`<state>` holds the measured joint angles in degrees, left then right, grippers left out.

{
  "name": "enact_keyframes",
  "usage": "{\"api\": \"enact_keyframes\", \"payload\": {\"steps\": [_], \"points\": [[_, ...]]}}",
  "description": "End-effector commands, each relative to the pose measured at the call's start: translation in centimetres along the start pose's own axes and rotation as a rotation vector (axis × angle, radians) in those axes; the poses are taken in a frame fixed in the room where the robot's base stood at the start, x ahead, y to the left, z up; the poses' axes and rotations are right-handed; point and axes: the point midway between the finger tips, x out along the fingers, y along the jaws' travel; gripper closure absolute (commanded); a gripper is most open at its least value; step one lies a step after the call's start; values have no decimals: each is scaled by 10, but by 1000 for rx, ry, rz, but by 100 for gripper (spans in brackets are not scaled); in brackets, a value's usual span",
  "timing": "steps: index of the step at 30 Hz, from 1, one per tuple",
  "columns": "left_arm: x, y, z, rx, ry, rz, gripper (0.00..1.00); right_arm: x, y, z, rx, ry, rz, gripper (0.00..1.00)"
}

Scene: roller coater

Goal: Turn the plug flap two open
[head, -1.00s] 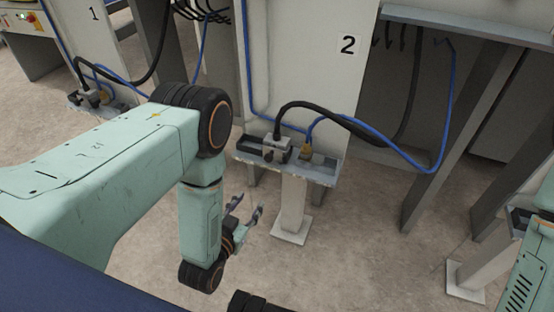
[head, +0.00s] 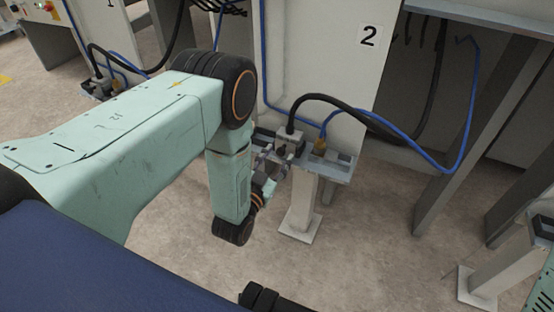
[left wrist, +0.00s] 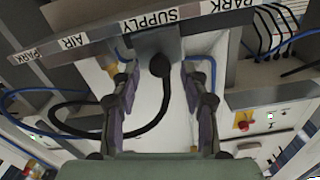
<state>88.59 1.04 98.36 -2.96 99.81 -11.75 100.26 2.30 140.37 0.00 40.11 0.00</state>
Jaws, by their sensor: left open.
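Station two's grey bracket (head: 340,170) stands on a pale post in front of the panel marked 2 (head: 370,37). A grey plug (head: 288,134) with a thick black cable sits on it, beside a brass fitting (head: 320,147) with a blue hose. My left gripper (head: 276,160) is open at the bracket's left end, close to the plug. In the left wrist view the open fingers (left wrist: 160,75) stand either side of the black cable's plug end (left wrist: 160,66), below the SUPPLY label. I cannot make out the flap clearly or tell whether the fingers touch anything.
The black cable (head: 345,105) and blue hose (head: 440,172) loop to the right of the bracket. Station one's bracket (head: 100,88) stands at the left. A grey slanted leg (head: 450,140) stands at the right. The floor in front of the post is clear.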

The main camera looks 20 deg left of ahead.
Motion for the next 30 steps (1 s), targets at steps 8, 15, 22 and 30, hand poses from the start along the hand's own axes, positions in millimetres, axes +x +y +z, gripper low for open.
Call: {"api": "enact_keyframes", "payload": {"steps": [8, 15, 22, 30], "points": [[4, 0, 0, 0, 0, 2, 55, 0, 0, 0, 0, 0, 0, 36], [4, 0, 0, 0, -1, 2, 73, 0, 0, 0, 0, 0, 0, 36], [4, 0, 0, 0, -1, 2, 93, 0, 0, 0, 0, 0, 0, 36], [4, 0, 0, 0, 0, 2, 100, 1, 0, 0, 0, 0, 0, 36]]}}
